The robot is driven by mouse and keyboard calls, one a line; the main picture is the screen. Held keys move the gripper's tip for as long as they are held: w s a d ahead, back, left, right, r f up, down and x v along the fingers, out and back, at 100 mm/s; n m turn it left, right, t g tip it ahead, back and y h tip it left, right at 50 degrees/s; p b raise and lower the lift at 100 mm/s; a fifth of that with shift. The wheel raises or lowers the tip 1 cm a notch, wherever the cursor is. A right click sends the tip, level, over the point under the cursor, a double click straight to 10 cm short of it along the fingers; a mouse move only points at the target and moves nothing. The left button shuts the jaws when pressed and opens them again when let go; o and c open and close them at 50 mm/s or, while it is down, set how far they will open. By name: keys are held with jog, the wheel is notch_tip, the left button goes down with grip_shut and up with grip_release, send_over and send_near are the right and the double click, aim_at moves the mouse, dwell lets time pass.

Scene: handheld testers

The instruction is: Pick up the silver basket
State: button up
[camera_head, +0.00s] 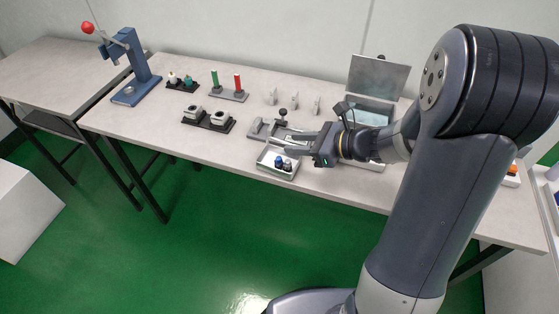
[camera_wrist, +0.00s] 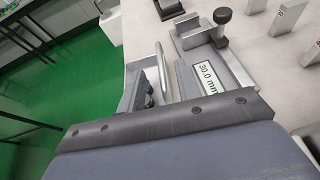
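The silver basket (camera_head: 274,171) is a small shallow metal tray at the front edge of the table. A blue-topped piece (camera_head: 279,161) and a dark piece (camera_head: 287,164) stand in it. My gripper (camera_head: 291,144) is just behind and above the basket, its fingers pointing left and spread apart. In the wrist view a thin silver wall (camera_wrist: 163,70) and dark pieces (camera_wrist: 149,97) show between my fingers. The wall seems to be the basket's, but I cannot tell whether a finger touches it. Most of the basket is hidden there.
A metal fixture with a black knob (camera_head: 282,113) stands just behind my gripper; its 30.0 mm label (camera_wrist: 207,79) is close by in the wrist view. An open metal case (camera_head: 378,78) stands behind my wrist. A black tray with two white-topped pieces (camera_head: 208,121) lies left.

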jog(key=shift+x, duration=1.35)
jog(key=shift+w, duration=0.1)
jog(key=shift+c, duration=0.3)
grip_shut()
